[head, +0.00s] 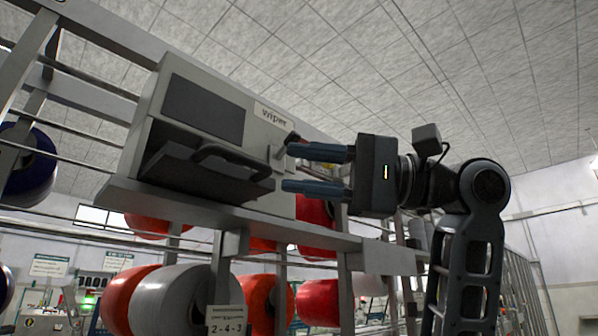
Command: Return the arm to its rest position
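My gripper (318,170) is raised on my arm (466,220) at the right of the head view. Its two blue-grey fingers are spread apart and point left, with nothing visible between them. The upper fingertip is close to a small lever or knob (287,142) on the right side of a grey box labelled "wiper" (255,120). I cannot tell whether it touches. The box has a dark window (203,105) and a dark front flap with a handle (210,172), which sticks outward.
The box stands on a metal shelf (230,213) of a rack. Red and grey bobbins (170,300) sit below it, and a blue bobbin (32,170) is at the far left. A "2-4-3" tag (226,322) hangs below. The space above my arm is clear.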

